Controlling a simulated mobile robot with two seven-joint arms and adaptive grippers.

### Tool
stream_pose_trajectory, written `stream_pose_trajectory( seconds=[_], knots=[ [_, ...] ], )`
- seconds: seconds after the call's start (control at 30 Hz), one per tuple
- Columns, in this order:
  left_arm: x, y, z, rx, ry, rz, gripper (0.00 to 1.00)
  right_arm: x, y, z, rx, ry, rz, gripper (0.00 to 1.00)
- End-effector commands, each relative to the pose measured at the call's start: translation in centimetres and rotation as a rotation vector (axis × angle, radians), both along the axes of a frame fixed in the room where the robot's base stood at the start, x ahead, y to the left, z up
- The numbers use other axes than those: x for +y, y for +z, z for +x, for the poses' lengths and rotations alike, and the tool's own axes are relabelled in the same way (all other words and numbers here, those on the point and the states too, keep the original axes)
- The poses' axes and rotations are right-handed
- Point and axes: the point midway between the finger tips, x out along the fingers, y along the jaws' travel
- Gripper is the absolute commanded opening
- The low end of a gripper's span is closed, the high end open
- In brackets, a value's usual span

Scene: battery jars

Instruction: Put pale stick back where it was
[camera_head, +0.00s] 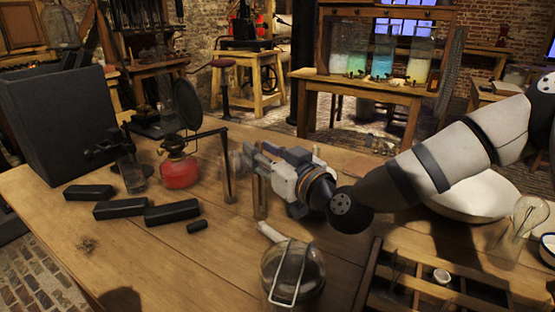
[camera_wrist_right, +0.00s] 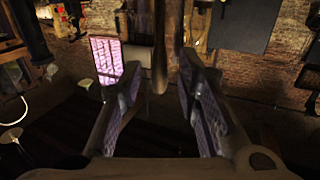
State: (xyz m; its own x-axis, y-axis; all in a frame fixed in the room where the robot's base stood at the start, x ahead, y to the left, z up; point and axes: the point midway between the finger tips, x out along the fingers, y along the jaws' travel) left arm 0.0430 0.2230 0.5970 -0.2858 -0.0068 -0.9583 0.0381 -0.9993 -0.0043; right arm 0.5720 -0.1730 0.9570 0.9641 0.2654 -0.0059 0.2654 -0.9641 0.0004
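A short pale stick (camera_head: 271,232) shows on the table just behind the glass jar with a wire handle (camera_head: 292,275); its near end is hidden by the jar. My right gripper (camera_head: 250,170) is above the table, pointing left, behind the pale stick and apart from it. A brownish upright rod (camera_head: 260,198) shows below the fingers. In the right wrist view the fingers (camera_wrist_right: 158,75) stand apart, with a brown rod (camera_wrist_right: 160,45) seen in the gap, touching neither finger. I cannot tell whether it is between or beyond them. My left gripper is out of view.
A red burner (camera_head: 179,172) and a dark stand post (camera_head: 227,170) are left of the gripper. Several black bars (camera_head: 120,208) lie at left. A wooden compartment tray (camera_head: 440,292) and a white bowl (camera_head: 475,195) are at right.

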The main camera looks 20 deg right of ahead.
Motion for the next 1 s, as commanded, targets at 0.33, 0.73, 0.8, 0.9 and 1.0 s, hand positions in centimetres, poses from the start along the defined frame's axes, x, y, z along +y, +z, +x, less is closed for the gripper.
stream_pose_trajectory(
  seconds=[0.33,0.73,0.8,0.9,1.0],
  knots=[
    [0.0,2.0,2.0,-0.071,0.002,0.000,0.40,-2.3,0.8,-8.3,-0.010,-0.002,0.003,0.31],
    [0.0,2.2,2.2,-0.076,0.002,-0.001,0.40,-2.7,0.3,-9.9,-0.005,-0.001,0.001,0.31],
    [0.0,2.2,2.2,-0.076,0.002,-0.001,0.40,-2.7,0.3,-9.9,-0.005,-0.001,0.001,0.31],
    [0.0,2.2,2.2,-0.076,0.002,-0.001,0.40,-2.7,0.3,-9.9,-0.005,-0.001,0.001,0.31],
    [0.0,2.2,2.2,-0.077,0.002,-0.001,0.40,-2.7,0.3,-9.9,-0.005,-0.001,0.001,0.31]
  ],
)
